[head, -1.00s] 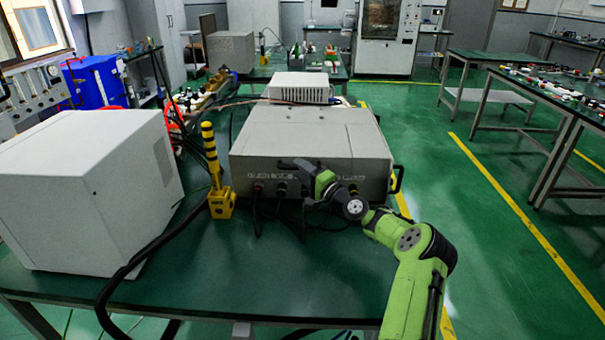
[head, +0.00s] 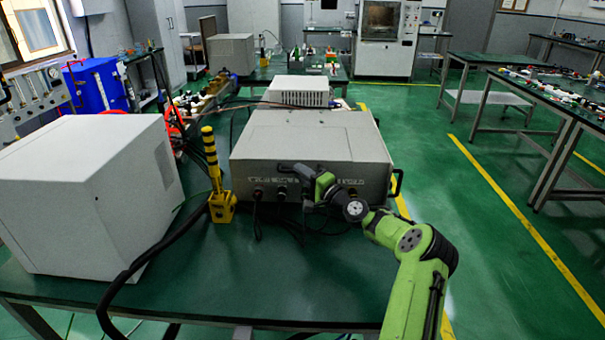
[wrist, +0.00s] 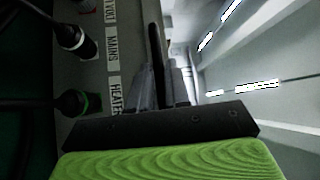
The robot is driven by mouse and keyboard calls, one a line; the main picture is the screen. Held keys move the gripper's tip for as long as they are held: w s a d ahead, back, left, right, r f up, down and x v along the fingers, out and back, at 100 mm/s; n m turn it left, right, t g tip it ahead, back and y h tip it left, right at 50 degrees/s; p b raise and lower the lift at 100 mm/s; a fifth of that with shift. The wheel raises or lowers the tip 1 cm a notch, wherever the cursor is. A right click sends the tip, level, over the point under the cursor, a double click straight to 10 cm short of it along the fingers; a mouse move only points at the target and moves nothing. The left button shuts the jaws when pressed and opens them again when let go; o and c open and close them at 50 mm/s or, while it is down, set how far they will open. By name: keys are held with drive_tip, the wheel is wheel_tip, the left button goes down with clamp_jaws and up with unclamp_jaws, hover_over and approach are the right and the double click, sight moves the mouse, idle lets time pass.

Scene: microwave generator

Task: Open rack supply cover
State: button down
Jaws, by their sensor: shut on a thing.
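The rack supply (head: 310,133) is a wide grey box on the green table, with its front panel facing me and its flat top lid looking closed. My gripper (head: 290,168) is at the middle of that front panel, its dark fingers pointing left. In the wrist view, the gripper (wrist: 170,82) is shut on a thin dark strip (wrist: 155,45) that runs up between the fingers. I cannot tell clearly what part of the supply or cover this strip is. Panel labels, including MAINS, and plugged-in connectors (wrist: 75,40) lie just left of the fingers.
Black cables (head: 257,212) hang from the panel below my gripper. A yellow-and-black post (head: 221,208) stands left of the supply, and a large white box (head: 90,195) beyond it. A smaller white unit (head: 298,88) sits behind.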

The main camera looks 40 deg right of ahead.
drive_tip(key=w+d+r+m+g+p, duration=0.2)
drive_tip(key=r+p, duration=0.8)
drive_tip(key=p, duration=0.3)
drive_tip(key=w+d+r+m+g+p, duration=0.2)
drive_tip(key=w+r+g+p, duration=0.1)
drive_tip(key=r+p, duration=0.8)
drive_tip(key=shift+w+d+m+p, duration=0.15)
drive_tip(key=shift+w+m+p, duration=0.2)
drive_tip(key=shift+p, duration=0.5)
drive_tip(key=shift+r, duration=0.1)
drive_tip(key=c, duration=1.2)
unclamp_jaws()
drive_tip(key=shift+o, duration=0.2)
